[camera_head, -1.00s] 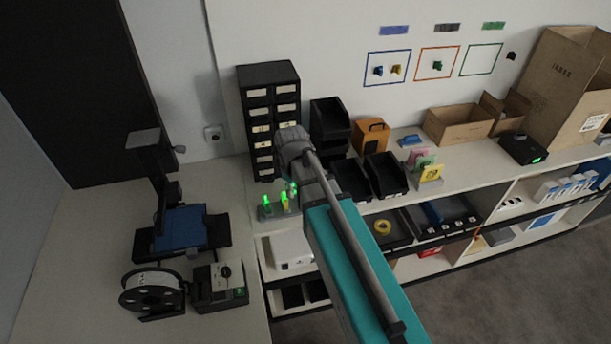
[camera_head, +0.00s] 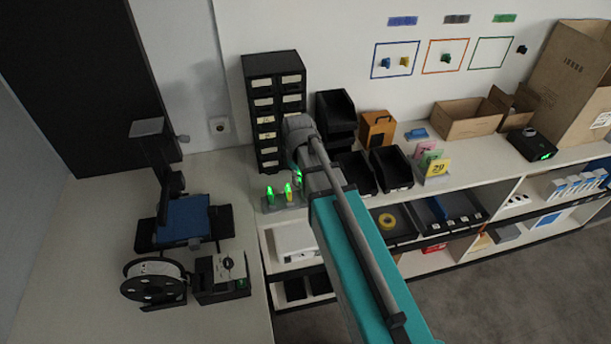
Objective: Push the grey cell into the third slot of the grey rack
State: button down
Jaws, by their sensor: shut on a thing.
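The grey rack (camera_head: 283,206) stands on the white counter, at the foot of the black drawer cabinet. Green-lit cells (camera_head: 269,194) stand upright at its left and middle. Another green light (camera_head: 298,180) shows at its right end, close against my arm. My arm crosses in front of the rack's right end and hides part of it. Only a small part of my gripper (camera_head: 297,171) shows there, down at the rack's right side. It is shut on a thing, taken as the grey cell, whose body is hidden. I cannot tell how deep it sits in a slot.
The black drawer cabinet (camera_head: 268,128) rises close behind the rack. Black bins (camera_head: 391,168) and an orange-brown box (camera_head: 377,130) stand to the right. A printer-like machine (camera_head: 182,222) and a spool (camera_head: 154,284) are at left. The counter between machine and rack is clear.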

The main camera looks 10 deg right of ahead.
jog(key=w+d+f+m+b, duration=0.3)
jog(key=w+f+m+b, duration=0.1)
jog(key=m, duration=0.3)
jog(key=shift+w+d+f, duration=0.2)
jog(key=shift+w+d, duration=0.1)
jog(key=shift+w, duration=0.35)
jog(key=shift+f, duration=0.1)
jog(key=shift+f+b, duration=2.7)
jog(key=shift+b, duration=0.05)
jog(key=shift+s+f+b, duration=0.1)
jog(key=shift+f+b, duration=0.8)
jog(key=shift+f, duration=0.05)
dwell(1.2)
jog(key=c, duration=0.5)
grip_release()
jog(key=shift+c, duration=0.2)
